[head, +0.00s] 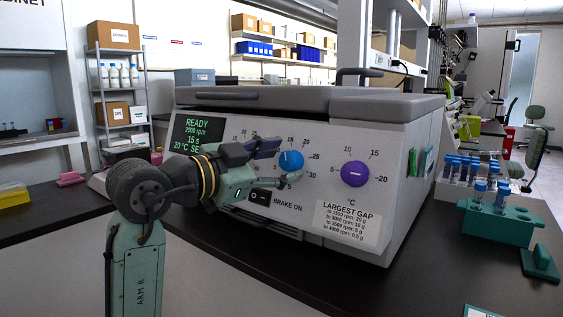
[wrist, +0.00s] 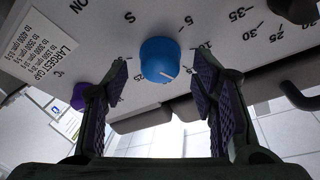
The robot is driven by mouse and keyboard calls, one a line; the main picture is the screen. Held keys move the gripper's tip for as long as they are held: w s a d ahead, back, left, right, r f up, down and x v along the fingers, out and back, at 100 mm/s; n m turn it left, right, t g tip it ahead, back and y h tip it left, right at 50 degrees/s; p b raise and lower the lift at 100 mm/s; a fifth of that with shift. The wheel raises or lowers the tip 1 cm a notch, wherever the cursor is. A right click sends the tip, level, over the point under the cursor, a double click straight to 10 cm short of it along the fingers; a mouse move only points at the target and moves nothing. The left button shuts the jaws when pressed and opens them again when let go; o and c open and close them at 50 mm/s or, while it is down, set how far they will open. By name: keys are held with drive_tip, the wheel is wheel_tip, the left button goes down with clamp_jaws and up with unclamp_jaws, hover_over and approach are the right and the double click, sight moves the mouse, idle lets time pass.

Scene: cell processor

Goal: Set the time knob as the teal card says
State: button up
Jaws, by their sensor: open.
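The blue time knob (head: 291,161) is on the sloping front panel of the cell processor (head: 300,132), whose display reads READY, 2000 rpm, 15 s, 20 °C SET. My gripper (head: 277,165) is open just left of the knob. In the wrist view, which is turned over, the blue knob (wrist: 160,62) shows between the two fingertips (wrist: 160,76), with space on both sides. Its white mark points down and right, and an S is printed near it. A teal-edged card (head: 482,311) is cut off at the bottom edge; its text cannot be read.
A purple °C knob (head: 354,174) is right of the blue knob. My gripper hides the dial to its left. A black BRAKE ON switch (head: 259,196) is below. A LARGEST GAP label (head: 348,222) is lower right. Tube racks (head: 497,222) stand on the bench at right.

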drive_tip(key=v, duration=1.1)
